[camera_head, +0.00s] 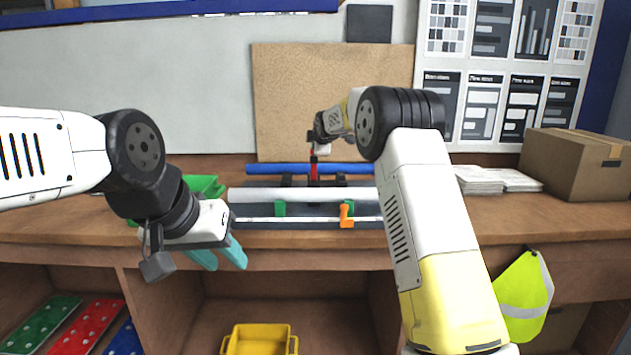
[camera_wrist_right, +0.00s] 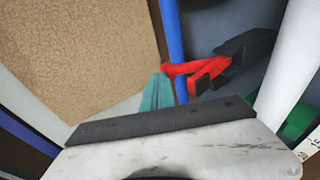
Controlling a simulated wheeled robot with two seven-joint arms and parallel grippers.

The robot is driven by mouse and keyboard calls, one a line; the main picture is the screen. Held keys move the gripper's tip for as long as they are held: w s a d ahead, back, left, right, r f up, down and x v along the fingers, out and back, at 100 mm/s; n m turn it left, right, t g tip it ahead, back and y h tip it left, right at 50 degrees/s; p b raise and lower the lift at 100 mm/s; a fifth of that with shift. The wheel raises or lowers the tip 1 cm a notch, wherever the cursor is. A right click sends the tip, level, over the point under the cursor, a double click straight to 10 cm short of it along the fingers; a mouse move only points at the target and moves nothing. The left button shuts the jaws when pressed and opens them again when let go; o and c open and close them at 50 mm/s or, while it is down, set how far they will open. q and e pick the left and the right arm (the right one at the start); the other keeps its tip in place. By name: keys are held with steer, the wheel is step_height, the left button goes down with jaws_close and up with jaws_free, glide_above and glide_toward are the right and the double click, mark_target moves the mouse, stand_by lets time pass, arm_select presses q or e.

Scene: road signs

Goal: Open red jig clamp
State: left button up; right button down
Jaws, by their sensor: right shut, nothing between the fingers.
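The red jig clamp (camera_head: 314,167) stands at the middle of the jig on the workbench, by the blue bar. In the right wrist view its red lever (camera_wrist_right: 202,74) points left from a dark base. My right gripper (camera_wrist_right: 158,92) is shut and empty, its teal fingertips right beside the lever's end; I cannot tell whether they touch. In the head view the right wrist is just above the clamp and the fingertips cannot be made out. My left gripper (camera_head: 220,255) hangs open and empty in front of the bench's front edge.
A green bin (camera_head: 205,186) stands left, a cardboard box (camera_head: 575,165) right. A corkboard (camera_head: 330,80) rises behind. A yellow crate (camera_head: 259,340) sits below.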

steer(key=shift+w, duration=0.35)
steer(key=shift+w+f, duration=0.1)
stand_by(0.3)
steer(key=s+d+r, duration=0.2)
steer(key=s+r, duration=0.7)
steer(key=r, duration=0.1)
steer(key=shift+s+r, duration=0.2)
steer(key=shift+s, duration=0.1)
steer(key=shift+d, duration=0.1)
